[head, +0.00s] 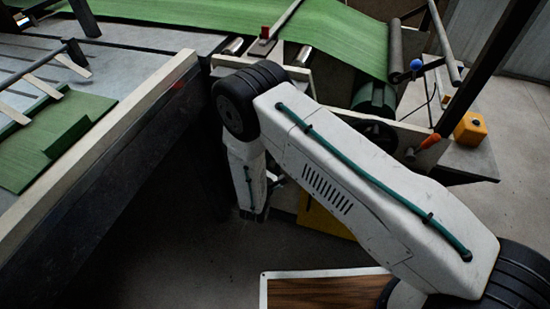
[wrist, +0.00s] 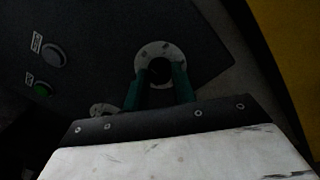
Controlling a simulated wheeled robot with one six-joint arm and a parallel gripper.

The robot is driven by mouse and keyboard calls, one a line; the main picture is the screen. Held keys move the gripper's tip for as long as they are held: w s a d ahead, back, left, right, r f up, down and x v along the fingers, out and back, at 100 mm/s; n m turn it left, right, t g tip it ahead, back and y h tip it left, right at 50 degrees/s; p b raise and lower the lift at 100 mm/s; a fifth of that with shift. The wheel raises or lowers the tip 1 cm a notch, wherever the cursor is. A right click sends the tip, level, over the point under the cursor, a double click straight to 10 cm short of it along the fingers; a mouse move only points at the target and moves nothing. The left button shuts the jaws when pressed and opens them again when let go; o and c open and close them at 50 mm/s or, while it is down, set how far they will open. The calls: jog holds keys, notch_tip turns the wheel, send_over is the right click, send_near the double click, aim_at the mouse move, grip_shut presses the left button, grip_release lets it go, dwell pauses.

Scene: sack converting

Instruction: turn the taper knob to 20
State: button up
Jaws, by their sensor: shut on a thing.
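The taper knob (wrist: 158,72) is a dark round knob in front of a pale worn dial disc (wrist: 150,50) on a dark panel. My gripper (wrist: 159,80) has its two green fingers on either side of the knob and is shut on it. The wrist view is dim, and I cannot read any numbers or a pointer on the dial. In the head view my own arm reaches down beside the machine and hides the knob and the dial.
Left of the dial are a grey button (wrist: 53,55) and a green button (wrist: 42,90), each with a label. Green sheet (head: 200,18) runs over the machine. A blue-ball lever (head: 416,64), orange handle (head: 430,142) and yellow box (head: 470,129) stand right. A wooden-topped surface (head: 320,292) is below.

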dwell(0.3)
jog(key=o, duration=1)
jog(key=v, duration=0.8)
jog(key=shift+d, duration=0.1)
